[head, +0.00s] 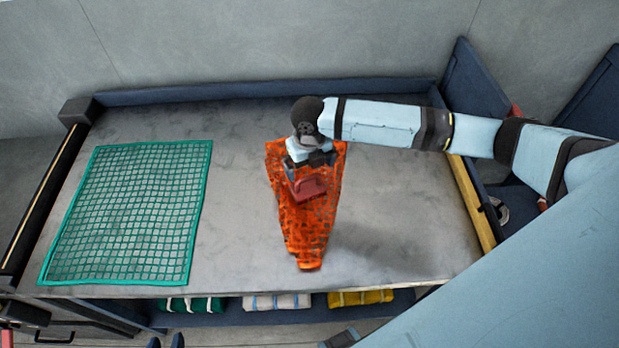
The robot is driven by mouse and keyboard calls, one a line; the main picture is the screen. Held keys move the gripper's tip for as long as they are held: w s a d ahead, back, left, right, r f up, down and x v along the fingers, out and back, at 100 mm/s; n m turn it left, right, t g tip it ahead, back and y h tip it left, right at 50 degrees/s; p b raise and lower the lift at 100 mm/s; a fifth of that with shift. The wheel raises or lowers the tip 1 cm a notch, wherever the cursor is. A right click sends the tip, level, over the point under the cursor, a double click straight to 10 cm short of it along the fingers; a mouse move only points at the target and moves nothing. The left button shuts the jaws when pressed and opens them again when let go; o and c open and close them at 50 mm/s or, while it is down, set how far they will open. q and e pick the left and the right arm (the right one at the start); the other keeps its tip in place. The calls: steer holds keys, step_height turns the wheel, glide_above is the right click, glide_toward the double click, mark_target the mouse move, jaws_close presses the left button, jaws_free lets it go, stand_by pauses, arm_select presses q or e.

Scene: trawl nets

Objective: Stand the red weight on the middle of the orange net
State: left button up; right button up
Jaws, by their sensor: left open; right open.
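The orange net (308,240) lies in the middle of the grey table, wide at the back and narrowing to a tip at the front. The red weight (309,189) is over the upper middle part of the net and appears to rest on it; its base is hard to make out. My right gripper (311,170) is open, right at the weight and just behind it in the picture, partly hiding its upper side. I cannot tell whether the fingers touch it. My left gripper (166,342) shows only as two dark, separated tips at the bottom edge, open and away from the net.
A green net (128,212) lies flat on the table's left part. Green (191,305), white (277,301) and yellow (360,297) bundles sit on a shelf below the front edge. A raised blue edge (250,92) runs along the back. Bare table lies between the nets.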

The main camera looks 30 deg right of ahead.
mark_target(309, 177)
step_height(309, 177, up, 6)
steer(key=shift+f, duration=0.15)
stand_by(0.5)
steer(key=s+a+f+m+t+y+p, duration=0.1)
steer(key=s+a+f+m+t+y, duration=0.1)
steer(key=m, duration=0.5)
steer(key=s+a+f+m+t+y, duration=0.2)
steer(key=s+a+f+m+t, duration=0.1)
steer(key=m, duration=0.5)
steer(key=s+a+f+m+t+y+p, duration=0.1)
steer(key=s+a+f+m+t+y, duration=0.1)
steer(key=s+a+f+m, duration=0.3)
steer(key=shift+s+a+f+m+t+p, duration=0.1)
steer(key=shift+s+a+m+t+p, duration=0.15)
steer(key=shift+a+m, duration=0.4)
steer(key=shift+s+a+m+t+p, duration=0.1)
steer(key=shift+s+a+m+t, duration=0.2)
steer(key=shift+a+m, duration=0.3)
steer(key=s+d+m+t+h, duration=0.1)
steer(key=s+d+m, duration=0.1)
steer(key=s+m, duration=0.1)
steer(key=s+d+f+m+t+h, duration=0.1)
steer(key=s+d+m, duration=0.1)
steer(key=s+m, duration=0.1)
steer(key=s+d+f+m+t+p, duration=0.1)
steer(key=s+d+m, duration=0.1)
steer(key=s+m, duration=0.1)
steer(key=shift+s+d+f+m+h, duration=0.1)
steer(key=shift+d+m+h, duration=0.2)
steer(key=shift+m+h, duration=0.15)
